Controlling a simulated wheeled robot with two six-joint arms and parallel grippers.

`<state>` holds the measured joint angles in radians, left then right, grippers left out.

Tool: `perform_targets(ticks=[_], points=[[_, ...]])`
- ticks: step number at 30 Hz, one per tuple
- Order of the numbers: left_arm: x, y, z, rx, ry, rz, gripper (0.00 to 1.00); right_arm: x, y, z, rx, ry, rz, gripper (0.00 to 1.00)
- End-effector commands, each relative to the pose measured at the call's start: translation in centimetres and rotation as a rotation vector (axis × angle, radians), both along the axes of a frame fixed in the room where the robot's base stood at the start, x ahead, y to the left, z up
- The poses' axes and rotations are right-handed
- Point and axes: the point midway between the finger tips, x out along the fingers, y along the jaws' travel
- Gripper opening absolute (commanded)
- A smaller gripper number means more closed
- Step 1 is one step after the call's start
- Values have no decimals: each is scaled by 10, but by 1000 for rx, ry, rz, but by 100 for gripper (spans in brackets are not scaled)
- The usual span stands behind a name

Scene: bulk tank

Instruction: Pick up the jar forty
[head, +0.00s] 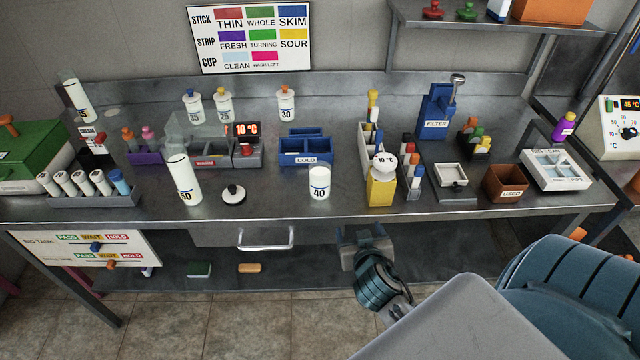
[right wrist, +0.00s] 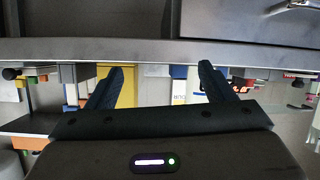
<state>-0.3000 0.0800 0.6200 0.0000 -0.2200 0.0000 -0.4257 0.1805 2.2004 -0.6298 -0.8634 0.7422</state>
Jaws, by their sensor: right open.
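The jar forty (head: 319,184) is a white cylinder marked 40 with a blue band. It stands upright near the front edge of the steel bench (head: 220,207), left of a yellow block. My right gripper (head: 362,236) is open and empty, in front of the bench edge, below and right of the jar and apart from it. In the right wrist view, which looks upside down, the open fingers (right wrist: 162,72) show with a white shape that looks like the jar (right wrist: 179,92) beyond them. My left gripper is not in view.
A jar marked 50 (head: 184,180) and a black-and-white lid (head: 233,195) stand left of the jar. The yellow block (head: 381,190) with a 10 °C dial is close on its right, the blue COLD tray (head: 305,150) behind. A drawer handle (head: 265,240) sticks out below the bench.

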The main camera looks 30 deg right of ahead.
Motion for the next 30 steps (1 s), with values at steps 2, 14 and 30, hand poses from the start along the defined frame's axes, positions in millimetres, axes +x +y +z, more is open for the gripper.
perform_targets(ticks=[2, 14, 30], points=[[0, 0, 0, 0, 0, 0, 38, 24, -3, 12, -27, -132, 26, 76], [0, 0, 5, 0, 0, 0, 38, 86, 15, 36, -40, -425, 241, 76], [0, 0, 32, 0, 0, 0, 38, 147, 2, 34, -40, -423, 240, 76]])
